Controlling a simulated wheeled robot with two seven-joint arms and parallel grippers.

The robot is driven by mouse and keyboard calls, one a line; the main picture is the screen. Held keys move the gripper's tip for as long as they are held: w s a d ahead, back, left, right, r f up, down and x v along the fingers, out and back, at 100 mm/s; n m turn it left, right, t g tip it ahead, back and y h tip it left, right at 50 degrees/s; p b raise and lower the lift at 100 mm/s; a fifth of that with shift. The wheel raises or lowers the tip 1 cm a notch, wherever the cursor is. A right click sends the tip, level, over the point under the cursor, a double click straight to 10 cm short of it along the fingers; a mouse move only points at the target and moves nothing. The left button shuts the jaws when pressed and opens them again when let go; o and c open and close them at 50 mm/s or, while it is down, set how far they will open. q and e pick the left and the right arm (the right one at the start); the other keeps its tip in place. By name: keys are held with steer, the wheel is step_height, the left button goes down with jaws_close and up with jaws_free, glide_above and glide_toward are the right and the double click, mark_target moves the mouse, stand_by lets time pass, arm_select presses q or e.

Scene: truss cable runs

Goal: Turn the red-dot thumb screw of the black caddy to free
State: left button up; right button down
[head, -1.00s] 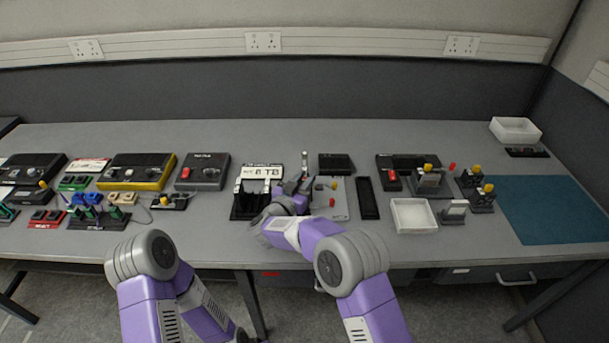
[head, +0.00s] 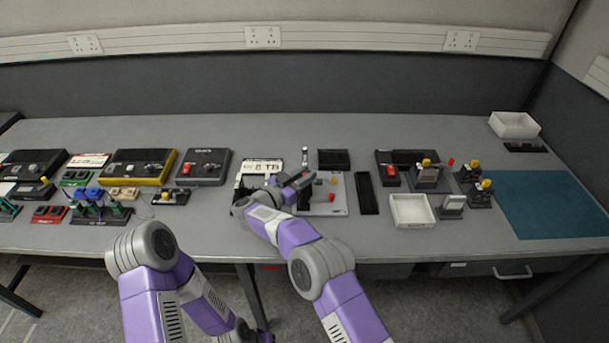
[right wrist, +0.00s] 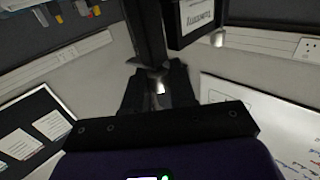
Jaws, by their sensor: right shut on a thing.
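The black caddy (head: 240,182) stands at the middle of the bench, in front of a white label plate, largely hidden behind my right wrist. My right gripper (head: 300,182) is at the caddy's right side, over the left part of a light grey plate (head: 328,200). It is shut. In the right wrist view its dark fingers (right wrist: 157,88) close around a small bright part, too hidden to tell whether it is the thumb screw. No red dot can be made out on it.
The grey plate carries a red knob (head: 333,181) and yellow knobs close to my right gripper. A metal post (head: 305,157) stands behind it. A black narrow tray (head: 366,193) and a white tray (head: 412,211) lie to the right. The teal mat (head: 555,205) is clear.

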steer(key=c, duration=1)
jaws_free()
steer(key=shift+c, duration=0.2)
steer(key=p+v, duration=0.1)
steer(key=v, duration=0.6)
steer(key=shift+s+a, duration=0.2)
steer(key=shift+a, duration=0.05)
